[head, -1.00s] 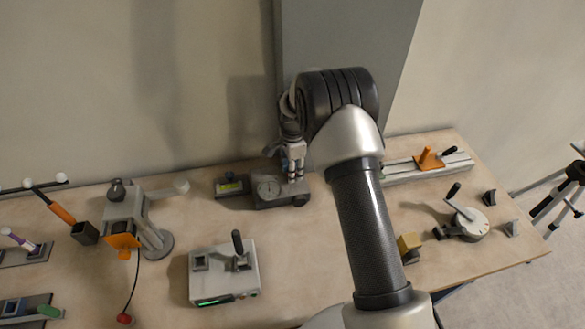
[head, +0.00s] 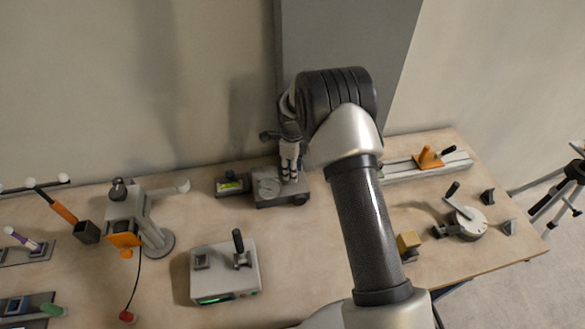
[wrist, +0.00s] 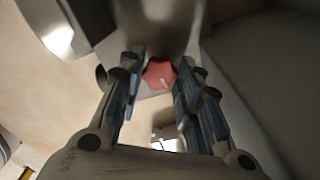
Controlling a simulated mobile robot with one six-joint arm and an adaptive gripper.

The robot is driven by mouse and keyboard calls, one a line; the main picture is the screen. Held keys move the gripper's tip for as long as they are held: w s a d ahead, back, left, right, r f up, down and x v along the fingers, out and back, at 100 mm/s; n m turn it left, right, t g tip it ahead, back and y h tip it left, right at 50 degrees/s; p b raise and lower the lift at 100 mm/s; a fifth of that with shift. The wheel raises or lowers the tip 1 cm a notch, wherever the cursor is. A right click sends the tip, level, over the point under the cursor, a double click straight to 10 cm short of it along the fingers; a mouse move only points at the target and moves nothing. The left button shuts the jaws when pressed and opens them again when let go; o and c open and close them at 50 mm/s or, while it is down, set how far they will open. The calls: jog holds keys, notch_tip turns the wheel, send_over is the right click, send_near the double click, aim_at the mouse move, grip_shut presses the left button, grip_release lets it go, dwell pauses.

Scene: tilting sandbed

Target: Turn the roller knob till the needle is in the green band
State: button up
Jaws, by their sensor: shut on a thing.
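The grey device (head: 262,203) stands at the back middle of the table. Its round dial (head: 266,186) faces up; no needle can be made out at this size. My gripper (head: 289,176) points down at the right part of the device. In the wrist view, the red lobed knob (wrist: 159,75) with a white mark sits between the fingertips of my gripper (wrist: 161,78). The fingers are shut on it. In the head view the fingers hide the knob. A small dark unit with a yellow-green strip (head: 229,186) is at the device's left; I cannot read it.
A grey box with a black lever (head: 224,274) stands in front. A stand with an orange part (head: 124,240) is to the left. A rail with an orange slider (head: 427,158) and a crank disc (head: 466,223) are to the right.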

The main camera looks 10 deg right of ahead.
dwell(0.3)
jog(key=o, duration=1)
jog(key=shift+o, duration=0.2)
notch_tip(320, 180, up, 12)
dwell(0.6)
